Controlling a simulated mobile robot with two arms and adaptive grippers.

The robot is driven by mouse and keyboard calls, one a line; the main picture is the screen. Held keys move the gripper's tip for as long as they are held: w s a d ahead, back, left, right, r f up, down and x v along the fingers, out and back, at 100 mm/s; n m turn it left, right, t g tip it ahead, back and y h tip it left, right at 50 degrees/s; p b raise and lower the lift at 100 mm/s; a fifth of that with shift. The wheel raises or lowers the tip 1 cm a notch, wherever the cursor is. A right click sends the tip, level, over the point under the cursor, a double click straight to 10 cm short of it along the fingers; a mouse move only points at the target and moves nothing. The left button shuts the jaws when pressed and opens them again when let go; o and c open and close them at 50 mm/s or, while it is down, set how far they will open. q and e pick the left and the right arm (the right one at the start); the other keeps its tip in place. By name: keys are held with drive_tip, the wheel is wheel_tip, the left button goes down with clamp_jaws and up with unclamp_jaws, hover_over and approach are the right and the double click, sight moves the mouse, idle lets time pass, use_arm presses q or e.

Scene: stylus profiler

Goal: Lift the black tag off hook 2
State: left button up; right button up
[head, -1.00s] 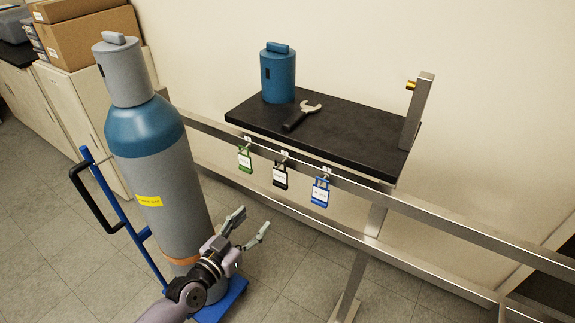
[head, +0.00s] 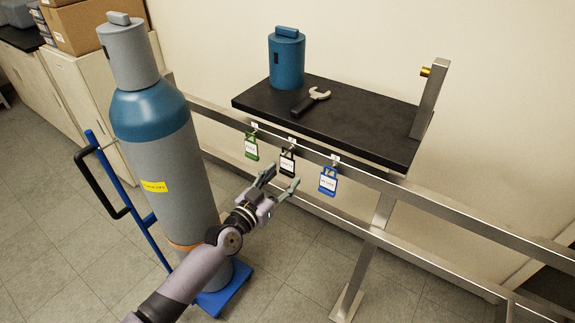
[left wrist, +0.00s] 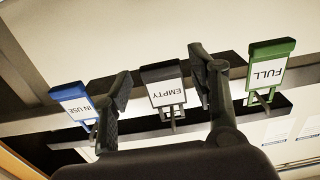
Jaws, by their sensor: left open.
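The black tag (head: 287,163) hangs from the middle hook on the metal rail, between a green tag (head: 251,150) and a blue tag (head: 328,181). In the left wrist view the black tag (left wrist: 163,88) reads EMPTY and appears upside down between my fingers. The green tag (left wrist: 268,66) reads FULL and the blue tag (left wrist: 73,103) reads IN USE. My left gripper (head: 279,182) is open and empty, just below and in front of the black tag, with its fingers spread to either side. I cannot tell whether a finger touches the tag. My right gripper is not in view.
A tall gas cylinder (head: 165,170) on a blue cart (head: 222,290) stands left of my arm. Above the rail (head: 375,178), a black shelf (head: 350,125) carries a wrench (head: 311,101) and a blue cap (head: 287,62). The floor to the right front is clear.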

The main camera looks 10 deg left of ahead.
use_arm(q)
drive_tip(key=shift+w+d, duration=0.15)
drive_tip(key=shift+w, duration=0.25)
drive_tip(key=shift+c, duration=0.4)
clamp_jaws()
idle(0.5)
drive_tip(key=shift+r, duration=0.15)
drive_tip(key=shift+r+p, duration=0.45)
drive_tip(key=shift+p, duration=0.1)
drive_tip(key=shift+s, duration=0.1)
drive_tip(key=p+v, duration=0.2)
drive_tip(key=v, duration=0.6)
idle(0.7)
